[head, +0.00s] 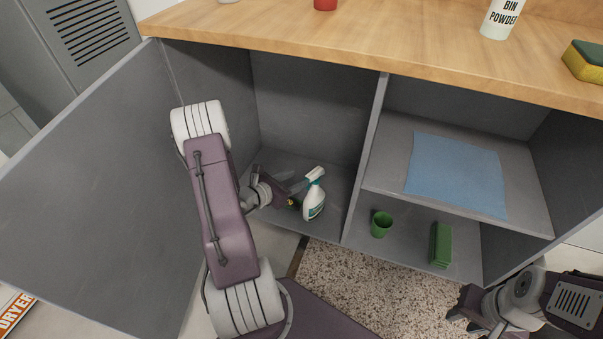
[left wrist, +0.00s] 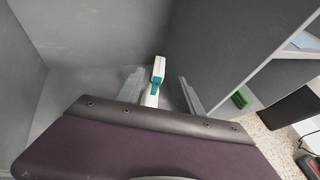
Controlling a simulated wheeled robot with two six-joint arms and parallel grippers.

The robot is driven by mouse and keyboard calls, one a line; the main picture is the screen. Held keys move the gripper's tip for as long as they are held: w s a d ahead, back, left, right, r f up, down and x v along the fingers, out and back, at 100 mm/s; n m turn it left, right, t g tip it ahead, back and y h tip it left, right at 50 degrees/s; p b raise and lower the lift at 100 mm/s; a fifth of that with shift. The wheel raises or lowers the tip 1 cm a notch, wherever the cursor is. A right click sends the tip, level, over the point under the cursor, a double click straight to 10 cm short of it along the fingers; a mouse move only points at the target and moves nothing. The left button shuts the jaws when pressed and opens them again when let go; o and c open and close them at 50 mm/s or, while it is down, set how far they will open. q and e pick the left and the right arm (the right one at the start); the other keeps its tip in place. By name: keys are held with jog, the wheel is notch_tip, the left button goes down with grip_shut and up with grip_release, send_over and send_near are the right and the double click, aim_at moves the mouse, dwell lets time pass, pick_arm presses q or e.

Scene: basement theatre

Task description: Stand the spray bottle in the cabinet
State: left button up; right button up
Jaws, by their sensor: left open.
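The white spray bottle (head: 314,203) with a teal-and-white trigger head stands upright on the floor of the left compartment of the grey cabinet (head: 308,95). In the left wrist view its head (left wrist: 157,72) shows between my two fingers; its lower part is hidden by my gripper body. My left gripper (head: 291,192) reaches into that compartment and is open, right beside the bottle, with a finger on each side of it. I cannot tell whether the fingers touch it. My right gripper (head: 466,312) is outside, low at the right front; its jaw opening is unclear.
The cabinet door (head: 85,190) stands open at the left. A divider (head: 366,150) bounds the compartment on the right. Beyond it are a green cup (head: 381,224), a green block (head: 441,245) and a shelf with a blue cloth (head: 456,172). The wooden worktop (head: 400,35) overhangs above.

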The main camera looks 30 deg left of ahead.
pick_arm(q)
jog(key=s+d+r+m+g+h, duration=0.1)
jog(key=s+d+m+g+h, duration=0.15)
jog(key=d+m, duration=0.4)
jog(key=s+d+r+m+g+h, duration=0.1)
jog(key=d+r+m+g+h, duration=0.2)
jog(key=d, duration=0.7)
jog(key=s+d+f+m+g, duration=0.2)
jog(key=s+d+m+g, duration=0.5)
jog(key=s+m, duration=0.45)
jog(key=a+r+m+y, duration=0.2)
jog(key=a+m+y, duration=0.3)
jog(key=m, duration=0.8)
jog(key=shift+w+a+r+y, duration=0.2)
jog(key=shift+a+r+y, duration=0.1)
jog(key=shift+y, duration=0.85)
jog(key=shift+t, duration=0.25)
